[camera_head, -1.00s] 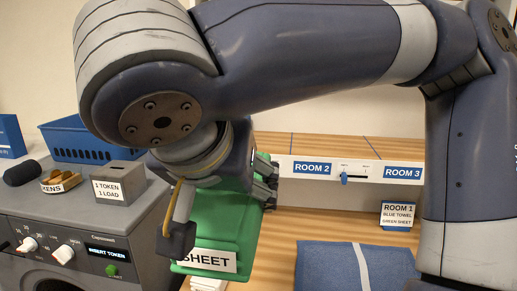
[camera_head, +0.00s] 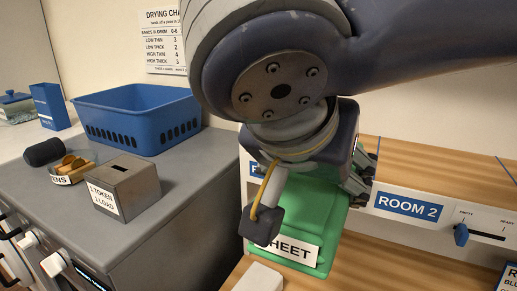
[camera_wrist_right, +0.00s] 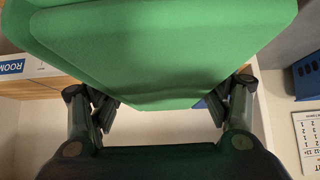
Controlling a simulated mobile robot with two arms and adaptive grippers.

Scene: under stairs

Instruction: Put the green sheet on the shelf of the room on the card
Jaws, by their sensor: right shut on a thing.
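The folded green sheet (camera_head: 300,215), with a white label reading "SHEET", is held by my right gripper (camera_head: 308,200) in front of the shelf unit (camera_head: 430,160). It hangs left of the ROOM 2 label (camera_head: 407,207) and hides most of another blue label. In the right wrist view the green sheet (camera_wrist_right: 160,50) fills the upper middle between the fingers. The card (camera_head: 508,278) is cut off at the lower right edge; only "ROOM" and "BLU" beginnings show. I cannot tell whether the sheet touches the shelf. My left gripper is out of view.
A grey machine top (camera_head: 190,165) at left carries a blue basket (camera_head: 140,115), a token box (camera_head: 122,185) and a token tray (camera_head: 75,168). A slider (camera_head: 461,235) sits beside ROOM 2. A white folded item (camera_head: 258,278) lies on the lower wooden board (camera_head: 370,265).

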